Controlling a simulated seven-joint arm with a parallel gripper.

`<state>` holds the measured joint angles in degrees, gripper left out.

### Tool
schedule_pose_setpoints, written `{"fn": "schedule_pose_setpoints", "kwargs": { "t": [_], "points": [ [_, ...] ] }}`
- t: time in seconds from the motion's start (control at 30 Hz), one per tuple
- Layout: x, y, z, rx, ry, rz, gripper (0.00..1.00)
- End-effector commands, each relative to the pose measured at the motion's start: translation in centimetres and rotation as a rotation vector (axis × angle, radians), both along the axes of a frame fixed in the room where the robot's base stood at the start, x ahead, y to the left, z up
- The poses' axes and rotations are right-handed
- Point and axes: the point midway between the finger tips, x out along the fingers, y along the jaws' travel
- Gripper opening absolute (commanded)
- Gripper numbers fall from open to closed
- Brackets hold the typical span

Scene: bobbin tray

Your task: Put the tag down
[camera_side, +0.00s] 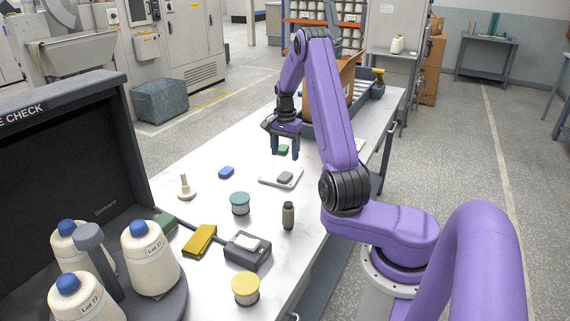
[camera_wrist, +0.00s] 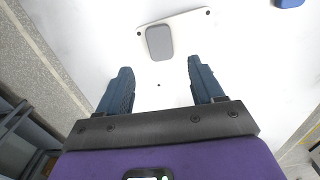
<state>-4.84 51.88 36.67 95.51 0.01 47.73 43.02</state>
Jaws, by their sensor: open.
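A small grey rounded block (camera_side: 285,177), which may be the tag, lies on a thin white plate (camera_side: 268,181) on the table. In the wrist view the grey block (camera_wrist: 159,42) rests on the white plate (camera_wrist: 187,22) just beyond my fingertips. My gripper (camera_side: 285,153) is above the table behind the plate, fingers pointing down. In the wrist view my gripper (camera_wrist: 158,75) has its fingers wide apart with nothing between them. A small green piece (camera_side: 283,149) shows between the fingers in the side view. I cannot tell for certain which piece is the tag.
A blue block (camera_side: 227,172) lies left of the plate. A cardboard box (camera_side: 347,77) is behind. Bare table surrounds the plate.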

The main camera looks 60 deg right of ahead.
Motion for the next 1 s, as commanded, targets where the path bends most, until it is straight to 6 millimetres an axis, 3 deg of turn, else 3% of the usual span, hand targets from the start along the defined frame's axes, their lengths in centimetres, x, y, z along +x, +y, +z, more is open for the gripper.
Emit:
{"fn": "schedule_pose_setpoints", "kwargs": {
  "t": [0.2, 0.47, 0.73, 1.0],
  "points": [
    [0.0, 0.0, 3.0, -0.002, -0.002, 0.0, 0.67],
    [1.0, 1.4, 4.3, -0.001, -0.001, 0.063, 0.67],
    [4.5, 8.5, 6.0, -0.003, -0.005, 0.382, 0.67],
    [5.3, 16.4, 7.5, -0.006, -0.007, 0.737, 0.67]
  ]
}}
